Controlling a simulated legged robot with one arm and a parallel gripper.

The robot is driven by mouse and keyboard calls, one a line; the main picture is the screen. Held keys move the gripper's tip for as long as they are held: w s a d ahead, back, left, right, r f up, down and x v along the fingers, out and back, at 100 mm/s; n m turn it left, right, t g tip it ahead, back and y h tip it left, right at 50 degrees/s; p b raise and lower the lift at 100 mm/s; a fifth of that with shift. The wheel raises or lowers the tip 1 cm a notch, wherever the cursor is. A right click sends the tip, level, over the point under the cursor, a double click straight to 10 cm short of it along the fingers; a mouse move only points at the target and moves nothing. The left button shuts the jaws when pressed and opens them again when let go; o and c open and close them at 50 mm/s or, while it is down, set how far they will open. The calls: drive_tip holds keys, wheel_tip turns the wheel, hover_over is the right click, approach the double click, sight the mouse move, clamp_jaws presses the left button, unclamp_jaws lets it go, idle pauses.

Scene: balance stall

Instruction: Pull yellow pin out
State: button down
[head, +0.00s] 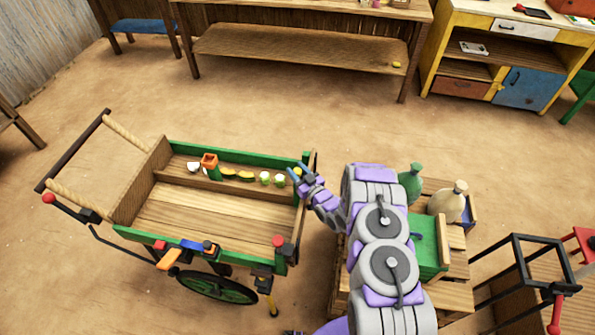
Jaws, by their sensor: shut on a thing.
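My gripper (301,178) is at the far right corner of a wooden cart with green rails (235,157). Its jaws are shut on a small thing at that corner. A little yellow shows between the fingers, which fits the yellow pin (297,171). The fingers hide most of it, and I cannot tell how far it sits in the cart. A red-knobbed pin (278,241) stands at the near right corner of the cart.
My arm passes over a low wooden stand with a green sack (412,183) and a cream sack (447,203). A black-framed crate (520,270) stands at right. Sandy floor is clear behind the cart.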

sight(298, 171)
wheel_tip(298, 171, up, 4)
drive_tip(key=shift+r+p, duration=0.15)
drive_tip(key=shift+p, duration=0.75)
drive_tip(key=shift+w, duration=0.1)
drive_tip(key=shift+r, duration=0.1)
drive_tip(key=c, duration=1.1)
unclamp_jaws()
drive_tip(key=shift+c, duration=0.2)
drive_tip(key=o, duration=0.3)
drive_tip(key=shift+r, duration=0.25)
drive_tip(key=shift+o, duration=0.4)
drive_tip(key=shift+f, duration=0.25)
drive_tip(key=shift+d, duration=0.1)
